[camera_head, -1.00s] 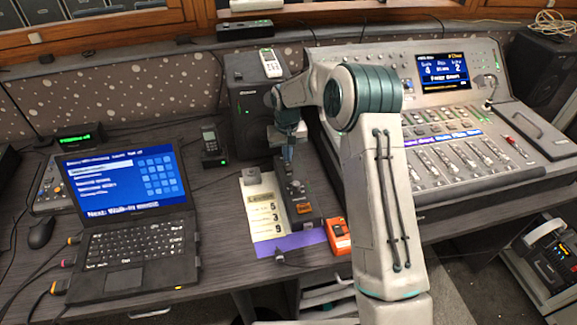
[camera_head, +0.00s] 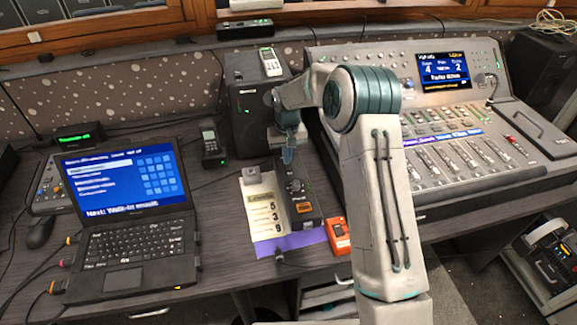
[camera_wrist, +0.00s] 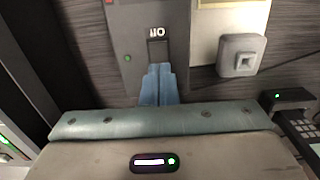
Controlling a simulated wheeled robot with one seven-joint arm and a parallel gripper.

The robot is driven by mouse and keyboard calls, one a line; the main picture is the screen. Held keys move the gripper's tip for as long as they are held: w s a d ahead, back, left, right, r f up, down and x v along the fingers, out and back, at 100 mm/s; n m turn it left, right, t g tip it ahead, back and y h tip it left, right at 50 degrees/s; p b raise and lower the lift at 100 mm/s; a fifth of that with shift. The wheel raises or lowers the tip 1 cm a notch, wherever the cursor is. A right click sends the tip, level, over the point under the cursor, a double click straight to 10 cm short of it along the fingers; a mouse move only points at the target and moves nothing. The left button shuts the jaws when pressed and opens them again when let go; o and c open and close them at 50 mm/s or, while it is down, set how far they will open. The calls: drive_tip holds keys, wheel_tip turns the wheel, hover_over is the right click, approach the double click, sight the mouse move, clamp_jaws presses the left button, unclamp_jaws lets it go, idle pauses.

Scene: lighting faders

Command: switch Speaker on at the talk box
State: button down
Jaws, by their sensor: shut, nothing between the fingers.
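The talk box (camera_head: 308,220) is a dark box on the desk, with knobs and a small orange display, in the middle of the head view. In the wrist view its grey top face (camera_wrist: 130,28) shows a dark rectangular switch (camera_wrist: 157,48) with an upside-down "ON" mark beside it. A small green light is lit left of the switch. My gripper (camera_wrist: 158,72) is shut and empty, its blue fingertips at the near edge of the switch. I cannot tell whether they touch it. In the head view my gripper (camera_head: 287,158) is over the box's far end.
A paper sheet (camera_head: 262,210) with a small grey block (camera_wrist: 241,55) on it lies left of the box. An orange device (camera_head: 339,236) stands at its right front. A black speaker (camera_head: 250,110) is behind, a laptop (camera_head: 130,225) left, and a mixing console (camera_head: 450,150) right.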

drive_tip(key=shift+f, duration=0.45)
drive_tip(key=shift+r+p, duration=1.75)
drive_tip(key=shift+r, duration=1.8)
drive_tip(key=s+d+r+t, duration=0.1)
drive_tip(key=s+d+r, duration=0.3)
drive_tip(key=s+r, duration=0.4)
drive_tip(key=s+d+r+t, duration=0.1)
drive_tip(key=s+d+r, duration=0.3)
drive_tip(key=s+r, duration=0.3)
drive_tip(key=s+d+r+m, duration=0.1)
drive_tip(key=s+d, duration=0.1)
drive_tip(key=s, duration=0.8)
drive_tip(key=s+d+m+t, duration=0.1)
drive_tip(key=s+d, duration=0.2)
drive_tip(key=s, duration=0.8)
drive_tip(key=shift+d+r, duration=0.15)
drive_tip(key=shift+r, duration=0.2)
